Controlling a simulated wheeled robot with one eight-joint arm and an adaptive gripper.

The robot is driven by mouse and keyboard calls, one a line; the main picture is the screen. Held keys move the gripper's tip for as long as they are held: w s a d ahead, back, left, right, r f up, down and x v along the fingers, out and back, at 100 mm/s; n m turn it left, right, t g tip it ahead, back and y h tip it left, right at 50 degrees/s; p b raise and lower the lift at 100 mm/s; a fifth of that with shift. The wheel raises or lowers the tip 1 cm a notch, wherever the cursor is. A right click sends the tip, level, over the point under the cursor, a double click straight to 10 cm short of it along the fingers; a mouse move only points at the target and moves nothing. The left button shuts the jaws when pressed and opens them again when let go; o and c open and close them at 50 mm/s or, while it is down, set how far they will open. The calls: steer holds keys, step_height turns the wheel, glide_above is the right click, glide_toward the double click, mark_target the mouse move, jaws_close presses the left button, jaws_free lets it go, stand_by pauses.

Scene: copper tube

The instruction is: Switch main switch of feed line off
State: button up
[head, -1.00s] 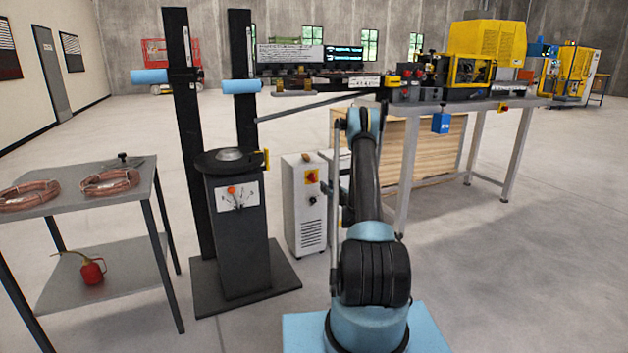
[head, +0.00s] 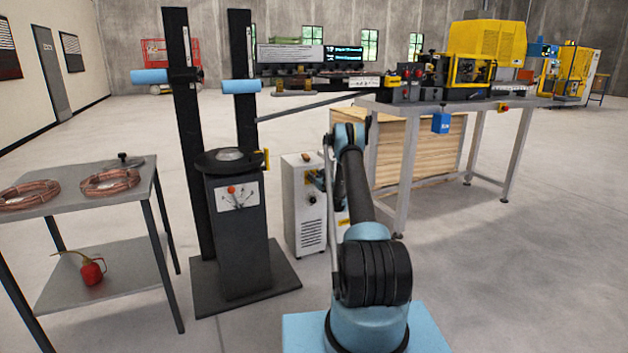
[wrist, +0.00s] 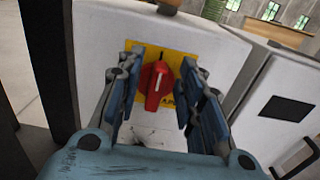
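The main switch (wrist: 157,86) is a red rotary knob on a yellow plate (wrist: 180,62), seen in the wrist view. Its handle stands nearly upright in that picture, leaning slightly. The plate is on the front of a white cabinet (wrist: 222,48), which also shows in the head view (head: 306,222). My gripper (wrist: 162,72) is open, with one blue-padded finger on each side of the knob and visible gaps between. In the head view my gripper (head: 318,180) is in front of the cabinet's upper front and hides the switch.
A black machine stand (head: 240,230) with a small lever panel is left of the cabinet. A long workbench (head: 480,106) with yellow machines stands to the right. A grey table (head: 70,205) with copper coils is at far left. A thin dark bar (head: 310,107) crosses above my gripper.

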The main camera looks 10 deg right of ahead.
steer(key=shift+w+a, duration=0.15)
steer(key=shift+w, duration=0.25)
jaws_close()
